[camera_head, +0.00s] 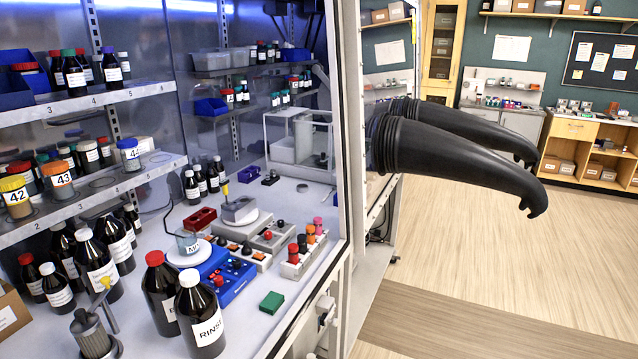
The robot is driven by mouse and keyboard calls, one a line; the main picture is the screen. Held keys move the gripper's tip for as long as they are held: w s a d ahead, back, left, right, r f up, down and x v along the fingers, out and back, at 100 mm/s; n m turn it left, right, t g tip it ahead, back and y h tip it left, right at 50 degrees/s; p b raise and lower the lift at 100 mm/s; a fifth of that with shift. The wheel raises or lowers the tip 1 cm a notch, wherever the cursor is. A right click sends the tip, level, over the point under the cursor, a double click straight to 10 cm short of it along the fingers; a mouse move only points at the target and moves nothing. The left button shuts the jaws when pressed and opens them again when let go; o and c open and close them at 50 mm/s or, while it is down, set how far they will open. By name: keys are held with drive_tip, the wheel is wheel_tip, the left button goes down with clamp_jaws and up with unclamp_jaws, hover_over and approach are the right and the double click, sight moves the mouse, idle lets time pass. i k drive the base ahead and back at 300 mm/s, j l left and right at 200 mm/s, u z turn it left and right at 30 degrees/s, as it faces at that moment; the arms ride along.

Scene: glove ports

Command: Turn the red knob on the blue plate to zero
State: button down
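The blue plate (232,290) is a blue box-shaped unit on the white bench, just right of the dark bottles. A small red knob (219,281) stands on its left part. The scale and the pointer of the red knob are too small to read. My gripper is not in view, so its place relative to the knob does not show.
Two dark bottles with red (160,292) and white (200,315) caps stand close to the plate's left. A beaker (187,242) stands behind it. A rack with coloured caps (304,255) and a green block (271,302) are at right. Black gloves (455,160) stick out over the floor.

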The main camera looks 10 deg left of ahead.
sight(218, 280)
drive_tip(key=u, duration=1.35)
drive_tip(key=z, duration=1.35)
drive_tip(key=u, duration=1.15)
